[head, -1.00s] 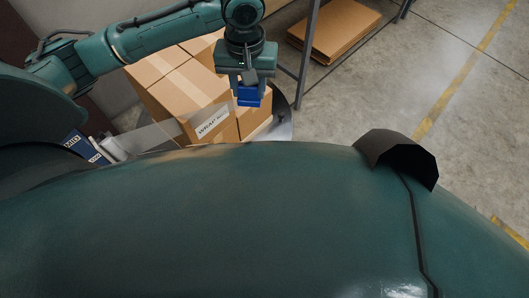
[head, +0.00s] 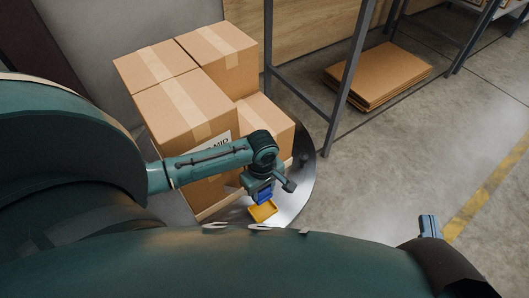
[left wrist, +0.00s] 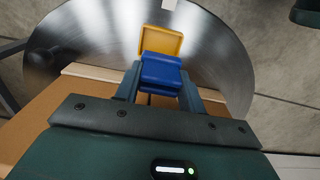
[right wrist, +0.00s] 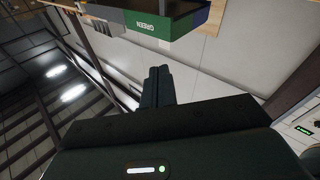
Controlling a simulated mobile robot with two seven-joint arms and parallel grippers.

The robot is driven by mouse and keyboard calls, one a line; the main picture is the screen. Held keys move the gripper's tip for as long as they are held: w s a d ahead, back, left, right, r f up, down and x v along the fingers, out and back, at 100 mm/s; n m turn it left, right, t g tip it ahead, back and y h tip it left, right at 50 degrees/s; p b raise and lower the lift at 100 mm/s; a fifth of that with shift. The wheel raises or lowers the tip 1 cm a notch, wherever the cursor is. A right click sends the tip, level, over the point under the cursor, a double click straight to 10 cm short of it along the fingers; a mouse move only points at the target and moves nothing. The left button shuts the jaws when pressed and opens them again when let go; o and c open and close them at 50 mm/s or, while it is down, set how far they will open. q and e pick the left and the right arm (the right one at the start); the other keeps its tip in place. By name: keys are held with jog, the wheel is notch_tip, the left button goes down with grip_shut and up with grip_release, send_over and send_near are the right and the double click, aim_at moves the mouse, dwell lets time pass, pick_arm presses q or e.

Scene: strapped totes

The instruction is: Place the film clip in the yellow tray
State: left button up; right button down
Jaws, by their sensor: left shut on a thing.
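The blue film clip (head: 264,197) is held between the fingers of my left gripper (head: 262,194). In the left wrist view the clip (left wrist: 160,75) fills the gap between the left gripper's fingers (left wrist: 160,82). The yellow tray (head: 262,212) lies on a round metal plate, just below the clip in the head view. In the left wrist view the tray (left wrist: 160,41) shows just beyond the clip, which covers its near edge. My right gripper (right wrist: 157,75) has its fingers together, with nothing seen between them.
Stacked cardboard boxes (head: 185,95) stand on the round metal plate (head: 303,180), behind and left of my left gripper. A grey metal rack (head: 345,85) with flat cardboard (head: 380,72) is at the back.

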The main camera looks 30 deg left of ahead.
pick_arm(q)
notch_tip(320, 180, down, 9)
jog(key=b, duration=0.4)
jog(key=shift+r+b, duration=0.15)
jog(key=shift+b, duration=0.25)
jog(key=shift+r, duration=0.1)
pick_arm(e)
jog(key=shift+a+m+t+y, duration=0.3)
jog(key=shift+a+m+y, duration=0.15)
jog(key=shift+m+y, duration=0.15)
pick_arm(q)
jog(key=o, duration=1)
jog(key=shift+c, duration=0.2)
pick_arm(e)
jog(key=shift+f, duration=0.2)
pick_arm(q)
notch_tip(320, 180, up, 4)
jog(key=p, duration=0.3)
notch_tip(320, 180, up, 7)
jog(key=p, duration=0.3)
jog(key=shift+r, duration=0.15)
jog(key=shift+r+p, duration=0.35)
pick_arm(e)
jog(key=shift+s+d+r+n+g+h, duration=0.1)
jog(key=shift+d+n+g+h, duration=0.3)
jog(key=shift+d+n+h, duration=0.25)
